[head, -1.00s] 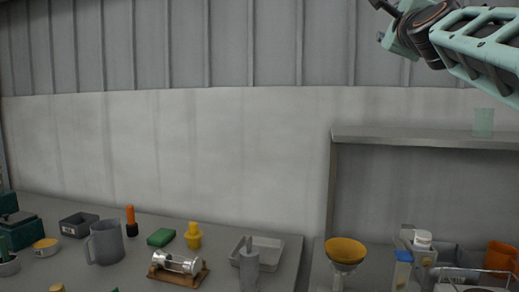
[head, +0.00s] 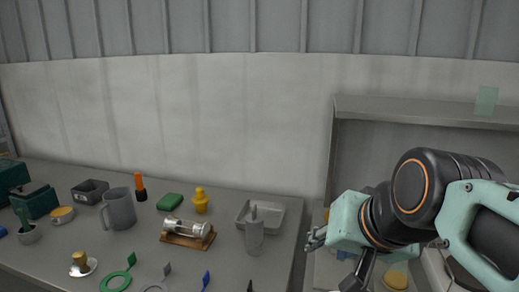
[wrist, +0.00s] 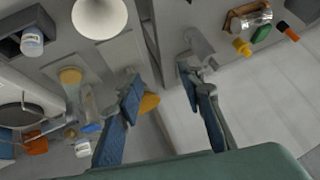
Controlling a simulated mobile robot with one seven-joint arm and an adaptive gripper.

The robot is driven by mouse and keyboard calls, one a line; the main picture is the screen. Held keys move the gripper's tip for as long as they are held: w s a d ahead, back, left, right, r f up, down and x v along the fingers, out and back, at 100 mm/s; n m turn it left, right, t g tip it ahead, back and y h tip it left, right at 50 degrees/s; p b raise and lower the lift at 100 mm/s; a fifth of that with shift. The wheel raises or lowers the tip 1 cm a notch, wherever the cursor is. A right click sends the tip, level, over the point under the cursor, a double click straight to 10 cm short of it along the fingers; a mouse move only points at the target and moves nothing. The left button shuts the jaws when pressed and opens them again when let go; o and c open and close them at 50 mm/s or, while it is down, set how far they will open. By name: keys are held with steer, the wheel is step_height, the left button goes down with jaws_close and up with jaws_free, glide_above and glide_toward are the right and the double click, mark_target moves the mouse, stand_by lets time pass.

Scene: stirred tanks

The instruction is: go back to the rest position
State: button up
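My gripper (wrist: 164,88) shows in the wrist view with its two blue-padded fingers spread wide apart and nothing between them. It hangs in the air above the benches, over the gap between two bench sections. In the head view my arm comes in from the right edge and reaches down to the left, in front of the shelf. It hides much of the right bench there. The task names no object, and my gripper carries none.
The left bench holds a grey jug (head: 119,208), a green sponge (head: 170,201), a yellow bottle (head: 201,201), a glass cylinder on a wooden stand (head: 187,233), a grey tray (head: 277,224) and a grey bottle (head: 254,236). A shelf (head: 430,111) stands at right. Air above the left bench is clear.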

steer(key=s+d+f+n+g+h+p, duration=0.1)
steer(key=s+f+n+g+h, duration=0.15)
steer(key=s+f, duration=0.5)
step_height(320, 180, up, 16)
steer(key=y+p, duration=0.1)
steer(key=p, duration=1.3)
steer(key=shift+w, duration=0.25)
steer(key=shift+c, duration=0.8)
steer(key=shift+d, duration=0.15)
